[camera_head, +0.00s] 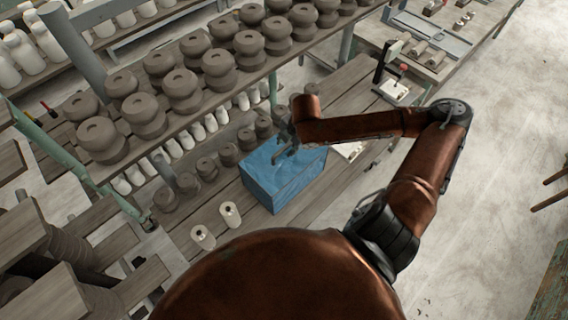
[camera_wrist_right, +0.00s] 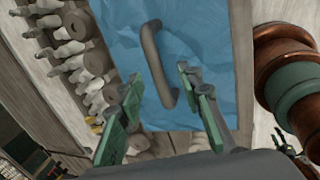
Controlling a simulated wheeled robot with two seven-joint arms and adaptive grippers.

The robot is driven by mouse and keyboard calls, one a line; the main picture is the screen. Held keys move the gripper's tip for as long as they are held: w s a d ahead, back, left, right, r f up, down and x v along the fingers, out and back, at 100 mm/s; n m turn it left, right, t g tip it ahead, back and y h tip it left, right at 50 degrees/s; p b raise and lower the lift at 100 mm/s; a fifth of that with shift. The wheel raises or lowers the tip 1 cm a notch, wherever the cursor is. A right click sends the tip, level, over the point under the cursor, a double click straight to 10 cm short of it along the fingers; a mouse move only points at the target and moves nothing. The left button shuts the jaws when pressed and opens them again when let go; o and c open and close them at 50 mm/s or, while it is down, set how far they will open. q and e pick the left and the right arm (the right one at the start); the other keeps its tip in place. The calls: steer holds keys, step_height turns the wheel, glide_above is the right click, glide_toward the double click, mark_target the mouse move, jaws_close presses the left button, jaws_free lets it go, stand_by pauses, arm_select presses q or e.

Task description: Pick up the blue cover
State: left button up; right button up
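The blue cover (camera_head: 290,183) is a box-like blue block with a crinkled surface on the wooden shelf. It fills the upper middle of the right wrist view (camera_wrist_right: 213,50). A dark, curved handle (camera_wrist_right: 152,52) stands on its top face. My right gripper (camera_head: 285,145) is just above the cover. In the right wrist view its two green-padded fingers (camera_wrist_right: 160,80) are spread apart, with the handle appearing between them and nearer the right finger. I cannot tell whether a finger touches the handle. My left gripper is not in view.
Rows of brown clay pots (camera_head: 183,88) crowd the shelf above and left of the cover. Smaller pots and white bottles stand close to its left side. Two pale spools (camera_head: 230,214) are near its lower left. Open floor (camera_head: 480,170) lies to the right.

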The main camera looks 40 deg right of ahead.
mark_target(284, 148)
steer(key=x, duration=0.2)
steer(key=shift+w+a+f, duration=0.1)
steer(key=shift+w+f, duration=0.2)
steer(key=shift+f, duration=0.4)
steer(key=c, duration=0.7)
jaws_close()
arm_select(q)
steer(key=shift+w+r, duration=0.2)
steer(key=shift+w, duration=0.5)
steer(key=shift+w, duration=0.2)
